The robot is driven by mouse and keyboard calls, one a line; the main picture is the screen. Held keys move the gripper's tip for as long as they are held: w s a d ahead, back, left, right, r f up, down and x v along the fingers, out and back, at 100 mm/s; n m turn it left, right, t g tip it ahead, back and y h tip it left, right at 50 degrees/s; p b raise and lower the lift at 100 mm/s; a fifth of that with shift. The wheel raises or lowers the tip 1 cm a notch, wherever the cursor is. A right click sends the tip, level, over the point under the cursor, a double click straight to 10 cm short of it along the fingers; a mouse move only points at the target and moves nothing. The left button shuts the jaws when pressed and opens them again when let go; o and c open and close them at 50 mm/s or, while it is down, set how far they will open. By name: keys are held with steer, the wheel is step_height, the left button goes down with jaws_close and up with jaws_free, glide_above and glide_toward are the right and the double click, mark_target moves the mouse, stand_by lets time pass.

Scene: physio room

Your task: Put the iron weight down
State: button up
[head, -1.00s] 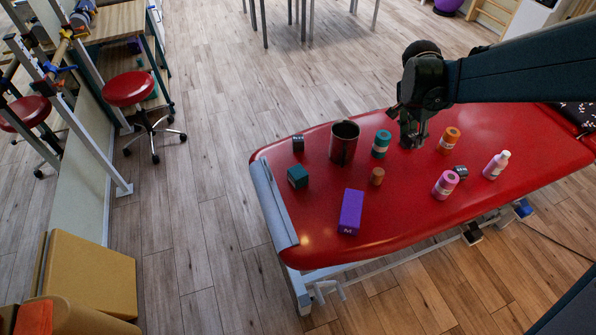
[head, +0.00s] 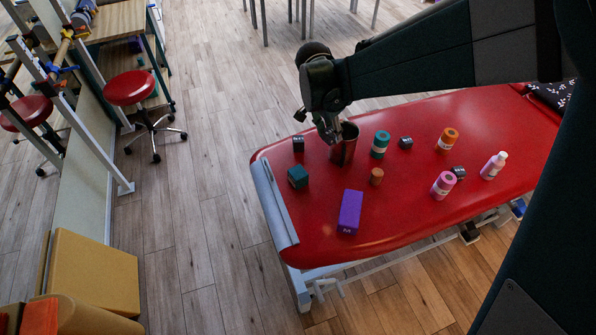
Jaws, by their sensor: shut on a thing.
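Small dark cubes stand on the red table (head: 420,215): one left of the cup (head: 298,144), one right of the teal bottle (head: 405,142), one by the pink jar (head: 458,173).
Around the cup stand a teal bottle (head: 381,144), a small brown cylinder (head: 376,176), a teal cube (head: 298,177) and a purple box (head: 350,211). An orange jar (head: 447,139), a pink jar (head: 443,184) and a pink-white bottle (head: 494,166) stand to the right. The table's front right is clear.

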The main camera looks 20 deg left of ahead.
steer(key=s+a+n, duration=0.1)
steer(key=s+a, duration=0.5)
steer(key=a, duration=0.3)
glide_above(301, 170)
steer(key=s, duration=0.1)
steer(key=shift+s+a+f+p, duration=0.1)
steer(key=shift+a+f+p, duration=0.1)
steer(key=shift+f, duration=1.05)
steer(key=shift+s+a+f+p, duration=0.1)
steer(key=shift+f+p, duration=0.1)
steer(key=shift+f, duration=1.05)
steer(key=shift+f, duration=0.1)
steer(key=shift+f+b, duration=0.55)
steer(key=shift+f, duration=2.5)
steer(key=shift+f+b, duration=0.35)
steer(key=shift+f, duration=1.5)
steer(key=shift+f, duration=0.2)
steer(key=o, duration=1)
